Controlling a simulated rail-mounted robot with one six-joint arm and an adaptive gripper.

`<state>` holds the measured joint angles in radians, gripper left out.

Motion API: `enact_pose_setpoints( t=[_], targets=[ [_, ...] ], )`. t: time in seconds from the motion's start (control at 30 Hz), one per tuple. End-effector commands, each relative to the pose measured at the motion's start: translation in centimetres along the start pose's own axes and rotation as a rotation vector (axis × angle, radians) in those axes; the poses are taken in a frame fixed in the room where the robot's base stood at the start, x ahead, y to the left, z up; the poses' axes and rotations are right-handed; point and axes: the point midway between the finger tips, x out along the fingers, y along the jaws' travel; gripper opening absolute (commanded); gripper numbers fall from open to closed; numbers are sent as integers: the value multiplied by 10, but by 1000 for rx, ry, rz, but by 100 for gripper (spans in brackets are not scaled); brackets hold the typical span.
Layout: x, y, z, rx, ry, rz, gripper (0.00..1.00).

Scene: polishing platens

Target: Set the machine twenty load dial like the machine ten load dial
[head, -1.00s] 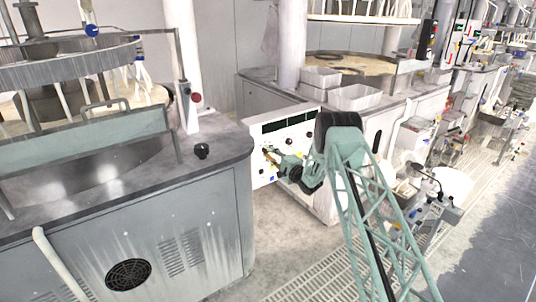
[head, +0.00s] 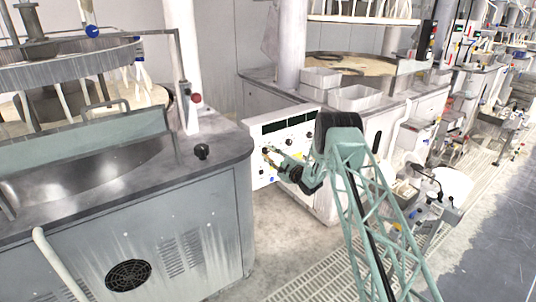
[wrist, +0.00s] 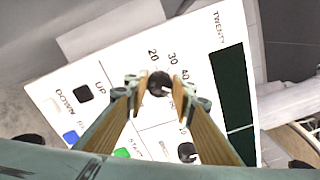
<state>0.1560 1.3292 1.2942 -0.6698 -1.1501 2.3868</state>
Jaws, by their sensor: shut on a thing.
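The white control panel marked TWENTY (wrist: 118,52) fills the wrist view and appears tilted there. A round black dial (wrist: 159,82) sits on it, with 20, 30 and 40 printed around its upper side. Its small white mark points to the lower right in the picture, and nearby print is partly hidden by a finger. My gripper (wrist: 160,90) has one finger on each side of this dial and is shut on it. In the head view my gripper (head: 267,156) is at the panel's (head: 257,130) face. I cannot identify the machine ten load dial in either view.
A second black knob (wrist: 187,151), a dark display (wrist: 232,100), and black (wrist: 84,93), blue (wrist: 71,136) and green (wrist: 122,153) buttons lie close to the fingers. A grey machine cabinet (head: 215,215) stands left of the panel. Grated floor (head: 320,282) lies in front.

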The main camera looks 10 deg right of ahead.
Motion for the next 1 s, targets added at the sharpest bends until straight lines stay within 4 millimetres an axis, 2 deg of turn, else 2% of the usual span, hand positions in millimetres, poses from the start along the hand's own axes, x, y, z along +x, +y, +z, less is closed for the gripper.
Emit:
enact_pose_setpoints(
  t=[0.17, 0.2, 0.37, 0.77, 1.0],
  targets=[
    [1, -1, 1, -2, -1, -2, 13],
    [1, -1, 1, -2, -1, -2, 24],
    [0, -1, 1, -2, -1, -1, 37],
    [-2, 0, 0, -2, 0, 0, 37],
    [-14, 0, 0, -1, 0, 0, 37]
  ],
)
